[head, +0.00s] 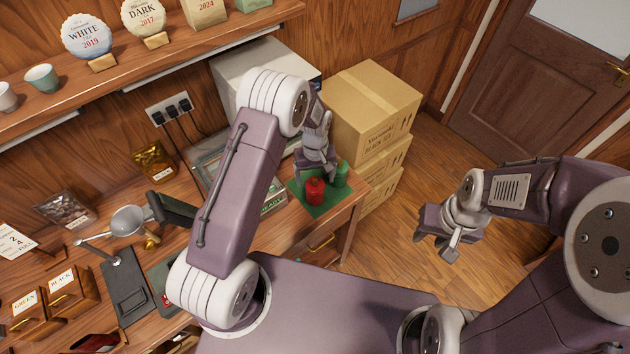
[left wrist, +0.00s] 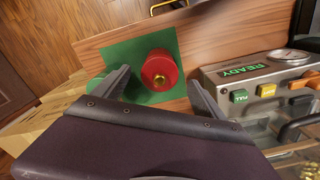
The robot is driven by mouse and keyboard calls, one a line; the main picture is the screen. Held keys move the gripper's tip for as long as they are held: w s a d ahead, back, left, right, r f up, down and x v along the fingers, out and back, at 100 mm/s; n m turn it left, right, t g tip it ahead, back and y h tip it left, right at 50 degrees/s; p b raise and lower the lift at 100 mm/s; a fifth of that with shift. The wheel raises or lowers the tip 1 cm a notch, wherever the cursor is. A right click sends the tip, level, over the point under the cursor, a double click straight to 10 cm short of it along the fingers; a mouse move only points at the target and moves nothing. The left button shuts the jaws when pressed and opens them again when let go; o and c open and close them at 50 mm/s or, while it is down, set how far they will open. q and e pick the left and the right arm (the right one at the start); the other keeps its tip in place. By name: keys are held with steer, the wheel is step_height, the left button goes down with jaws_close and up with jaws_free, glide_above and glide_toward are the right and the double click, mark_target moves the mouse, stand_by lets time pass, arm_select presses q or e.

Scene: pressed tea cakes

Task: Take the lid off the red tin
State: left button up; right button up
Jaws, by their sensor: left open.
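The red tin (head: 315,191) stands on a green mat (head: 308,209) near the right end of the wooden counter, beside a green tin (head: 342,174). In the left wrist view the red tin (left wrist: 158,66) is seen from above, its lid on, with a small gold knob at the middle. My left gripper (head: 317,175) is above and just behind the tin in the head view. In the left wrist view its open fingers (left wrist: 160,92) lie either side of the tin's near edge, apart from it. My right gripper (head: 436,243) hangs empty over the floor, fingers apart.
A machine with a READY sign (left wrist: 240,72) and buttons stands close beside the mat. Cardboard boxes (head: 370,110) are stacked past the counter's end. Scale, pouches and wooden boxes (head: 70,290) crowd the counter's left. A shelf (head: 150,50) runs above.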

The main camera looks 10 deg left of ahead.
arm_select(q)
steer(key=shift+f, duration=0.55)
steer(key=shift+w+f, duration=0.15)
steer(key=shift+f, duration=0.2)
arm_select(e)
steer(key=shift+r, duration=0.3)
arm_select(q)
steer(key=c, duration=1.4)
